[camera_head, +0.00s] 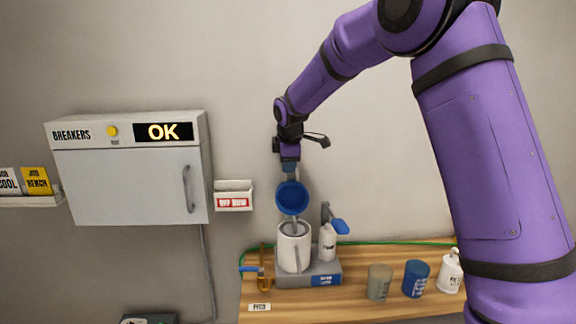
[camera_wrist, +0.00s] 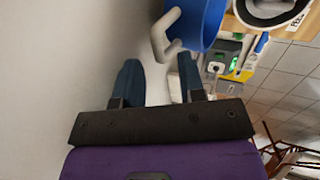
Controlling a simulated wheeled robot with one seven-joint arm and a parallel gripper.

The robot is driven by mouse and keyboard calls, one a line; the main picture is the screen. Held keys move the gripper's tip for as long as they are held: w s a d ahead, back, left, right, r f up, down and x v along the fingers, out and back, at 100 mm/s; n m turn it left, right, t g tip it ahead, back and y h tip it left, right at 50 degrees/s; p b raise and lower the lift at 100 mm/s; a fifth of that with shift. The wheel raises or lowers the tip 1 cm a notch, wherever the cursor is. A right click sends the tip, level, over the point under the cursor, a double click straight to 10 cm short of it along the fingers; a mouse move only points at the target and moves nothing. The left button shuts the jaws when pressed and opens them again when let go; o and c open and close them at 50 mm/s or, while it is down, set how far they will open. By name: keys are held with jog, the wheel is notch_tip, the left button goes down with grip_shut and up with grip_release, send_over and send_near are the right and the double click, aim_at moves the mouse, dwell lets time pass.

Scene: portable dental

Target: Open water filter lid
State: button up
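The water filter is a white upright canister (camera_head: 289,256) on a grey base on the wooden bench, and its top is open. Its blue round lid (camera_head: 292,198) stands tilted up above the canister. In the wrist view the lid (camera_wrist: 205,18) is at the top, with a pale grey handle (camera_wrist: 163,38) on its left. My gripper (camera_head: 290,168) is just above the lid, pointing down. In the wrist view its two dark blue fingers (camera_wrist: 158,62) are apart, with the handle near and between their tips. Whether a finger touches the handle I cannot tell.
A white bottle (camera_head: 327,243) with a blue-handled tap stands right of the canister. A grey cup (camera_head: 380,282), a blue cup (camera_head: 416,279) and a white bottle (camera_head: 450,272) are farther right. The breaker box (camera_head: 130,185) and a small wall bin (camera_head: 233,196) are left.

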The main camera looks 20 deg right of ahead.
jog(key=shift+w+f, duration=0.25)
jog(key=shift+f, duration=0.35)
grip_shut()
jog(key=shift+s+a+r+t, duration=0.15)
jog(key=shift+s+t, duration=0.15)
jog(key=shift+s, duration=0.2)
jog(key=shift+s+a+r+t, duration=0.15)
jog(key=shift+s+t, duration=0.15)
jog(key=shift+s, duration=0.85)
